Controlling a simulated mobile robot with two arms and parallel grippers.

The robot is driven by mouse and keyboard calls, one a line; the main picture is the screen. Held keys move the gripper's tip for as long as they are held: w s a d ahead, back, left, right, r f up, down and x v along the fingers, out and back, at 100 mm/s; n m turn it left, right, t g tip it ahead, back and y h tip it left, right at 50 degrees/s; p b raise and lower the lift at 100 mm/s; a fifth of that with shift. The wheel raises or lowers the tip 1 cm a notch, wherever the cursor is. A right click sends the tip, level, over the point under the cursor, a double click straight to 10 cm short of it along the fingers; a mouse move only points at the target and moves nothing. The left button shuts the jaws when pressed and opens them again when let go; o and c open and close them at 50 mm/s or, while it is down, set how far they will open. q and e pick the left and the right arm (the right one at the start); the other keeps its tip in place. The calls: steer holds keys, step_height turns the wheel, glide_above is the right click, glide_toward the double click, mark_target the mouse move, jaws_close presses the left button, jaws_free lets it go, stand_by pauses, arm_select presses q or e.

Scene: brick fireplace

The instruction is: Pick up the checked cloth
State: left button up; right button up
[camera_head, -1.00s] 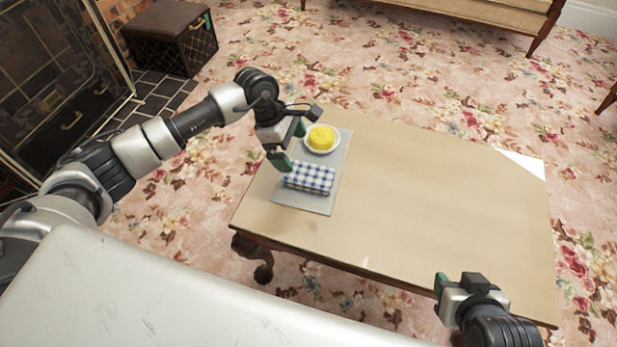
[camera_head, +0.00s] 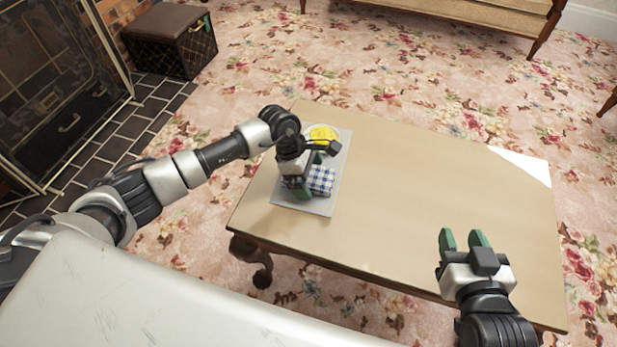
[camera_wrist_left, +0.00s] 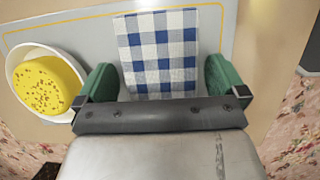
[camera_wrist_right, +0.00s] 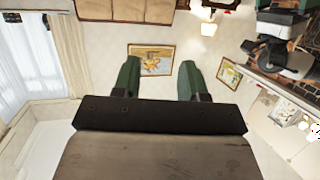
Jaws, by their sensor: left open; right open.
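The blue-and-white checked cloth (camera_head: 321,181) lies folded on a grey mat (camera_head: 318,208) at the left end of the table. My left gripper (camera_head: 309,184) is open over the cloth and hides part of it in the head view. In the left wrist view the cloth (camera_wrist_left: 158,52) shows between the two green fingers of my left gripper (camera_wrist_left: 160,82), one on each side. My right gripper (camera_head: 463,240) is open and empty over the near right part of the table. The right wrist view shows nothing between its fingers (camera_wrist_right: 156,78).
The table (camera_head: 420,190) is bare in the middle.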

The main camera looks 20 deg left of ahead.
mark_target(315, 175)
arm_select(q)
steer(key=c, duration=1)
steer(key=shift+o, duration=0.2)
steer(key=shift+r, duration=0.4)
step_height(315, 175, up, 3)
steer(key=shift+r+p, duration=0.2)
steer(key=shift+p, duration=0.5)
steer(key=shift+s+d+r+p, duration=0.3)
steer(key=shift+s+d+r, duration=0.15)
steer(key=shift+s+r, duration=0.05)
steer(key=s+d+r+p, duration=0.2)
steer(key=s+d+r, duration=0.4)
steer(key=s, duration=0.2)
steer(key=shift+d, duration=0.15)
arm_select(e)
steer(key=s+d+f+g+h, duration=0.1)
steer(key=s+d+f+g, duration=0.1)
steer(key=s+g, duration=0.3)
steer(key=s+d+f+g+h, duration=0.1)
steer(key=s+d+f+g, duration=0.1)
steer(key=s+f+g, duration=0.3)
steer(key=shift+s+d+m+g+h, duration=0.3)
steer(key=shift+s+g+h, duration=0.1)
steer(key=shift+s, duration=0.6)
